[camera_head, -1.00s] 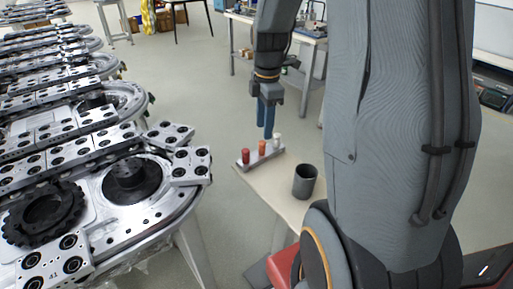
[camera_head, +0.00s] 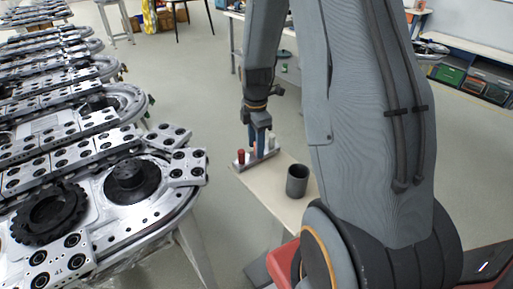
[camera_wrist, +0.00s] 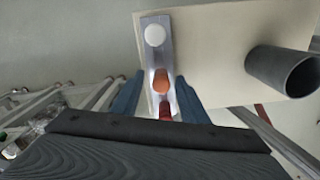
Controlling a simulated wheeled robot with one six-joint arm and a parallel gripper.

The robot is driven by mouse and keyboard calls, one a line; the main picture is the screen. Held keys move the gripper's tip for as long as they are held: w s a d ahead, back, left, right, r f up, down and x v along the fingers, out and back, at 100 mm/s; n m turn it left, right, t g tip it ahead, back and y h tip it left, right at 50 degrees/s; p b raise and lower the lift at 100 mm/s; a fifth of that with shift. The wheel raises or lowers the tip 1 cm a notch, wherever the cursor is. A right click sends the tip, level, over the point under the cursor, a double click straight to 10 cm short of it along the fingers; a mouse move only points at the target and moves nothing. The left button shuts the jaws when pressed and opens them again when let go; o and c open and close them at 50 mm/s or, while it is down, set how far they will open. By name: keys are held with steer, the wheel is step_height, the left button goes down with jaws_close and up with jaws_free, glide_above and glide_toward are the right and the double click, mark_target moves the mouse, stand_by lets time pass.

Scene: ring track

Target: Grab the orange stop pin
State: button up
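The orange stop pin (camera_wrist: 161,80) stands in the metal holder (camera_wrist: 152,59) between a white pin (camera_wrist: 155,35) and a red pin (camera_wrist: 165,112). In the head view the gripper mostly hides the orange pin, while the red pin (camera_head: 240,156) and white pin (camera_head: 271,139) show on either side. My gripper (camera_head: 259,150) points down over the holder. In the wrist view my gripper (camera_wrist: 160,77) is open, with one blue finger on each side of the orange pin and gaps between. Whether the fingertips reach down to the pin's height is unclear.
The holder stands on a small beige table (camera_head: 263,184). A dark grey cup (camera_head: 297,181) stands on it, right of the holder. The ring track (camera_head: 101,202) with metal carriers fills the left side. A workbench is behind my arm.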

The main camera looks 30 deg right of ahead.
steer(key=shift+c, duration=0.4)
steer(key=shift+s+d+r, duration=0.1)
steer(key=shift+d, duration=0.05)
jaws_close()
